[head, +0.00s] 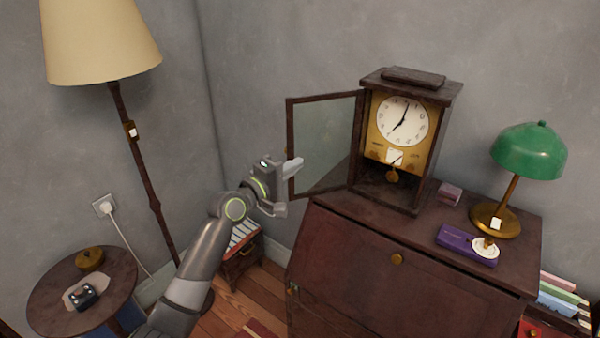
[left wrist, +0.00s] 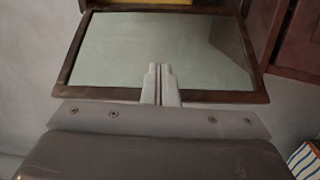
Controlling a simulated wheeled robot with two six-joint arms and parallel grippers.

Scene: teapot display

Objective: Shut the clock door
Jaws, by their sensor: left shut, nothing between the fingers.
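The clock (head: 405,138) stands on a dark wooden desk, with a white dial and a brass plate facing out. Its glazed door (head: 326,142) has a dark wooden frame and stands wide open to the left of the case. My left gripper (head: 294,168) is shut and empty, its tips at the free edge of the door. In the left wrist view the door's glass (left wrist: 130,50) fills the top, and the shut fingers (left wrist: 159,72) overlap its near frame edge. I cannot tell whether they touch it. My right gripper is not in view.
On the desk (head: 365,235) are a green lamp (head: 528,152), a purple box (head: 466,244) and a small pink block (head: 450,193), all right of the clock. A floor lamp (head: 130,130) and a round side table (head: 55,310) stand at the left.

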